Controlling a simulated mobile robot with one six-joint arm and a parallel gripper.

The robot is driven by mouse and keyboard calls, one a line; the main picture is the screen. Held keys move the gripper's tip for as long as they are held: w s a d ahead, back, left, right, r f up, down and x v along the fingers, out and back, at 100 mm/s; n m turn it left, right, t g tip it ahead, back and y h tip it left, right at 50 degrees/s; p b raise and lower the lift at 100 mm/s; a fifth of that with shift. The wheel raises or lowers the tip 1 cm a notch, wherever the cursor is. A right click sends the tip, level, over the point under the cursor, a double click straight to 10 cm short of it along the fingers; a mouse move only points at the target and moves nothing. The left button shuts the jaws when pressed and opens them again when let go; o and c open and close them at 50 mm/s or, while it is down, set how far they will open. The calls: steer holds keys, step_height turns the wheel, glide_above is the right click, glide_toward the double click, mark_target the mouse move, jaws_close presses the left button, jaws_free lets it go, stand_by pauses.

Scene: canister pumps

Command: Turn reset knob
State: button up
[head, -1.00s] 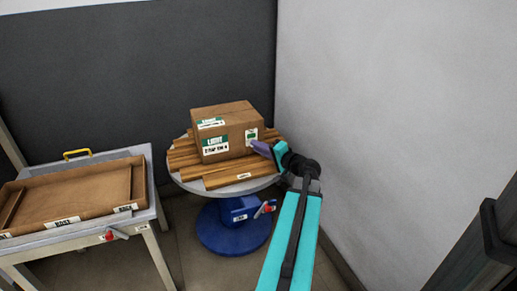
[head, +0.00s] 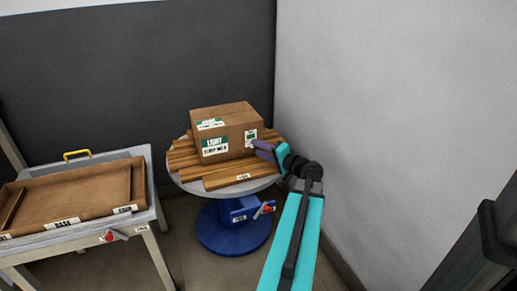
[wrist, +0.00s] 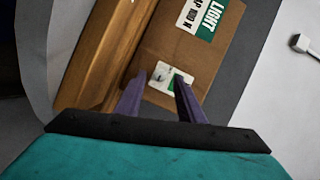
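No knob is readable as a reset knob in these views. A red-tipped handle (head: 264,208) sticks out of the blue pedestal under the round table. Another red handle (head: 110,236) is on the front of the left table. My gripper (head: 256,148) is beside the right part of the cardboard box (head: 231,142). In the wrist view, its two purple fingers (wrist: 158,98) are apart with nothing held between them. Beyond them is a white label with a green patch (wrist: 168,80) on the box. I cannot tell whether the fingertips touch the box.
The box stands on wooden slats (head: 222,180) on a round grey table with a blue pedestal (head: 232,238). A table with a brown tray (head: 70,198) and yellow handle (head: 77,153) stands left. A pale wall (head: 400,110) is close right of my arm. Floor shows between the tables.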

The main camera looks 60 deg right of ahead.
steer(key=p+v, duration=0.5)
steer(key=v, duration=0.7)
steer(key=shift+s+a, duration=0.15)
steer(key=shift+s, duration=0.1)
stand_by(0.4)
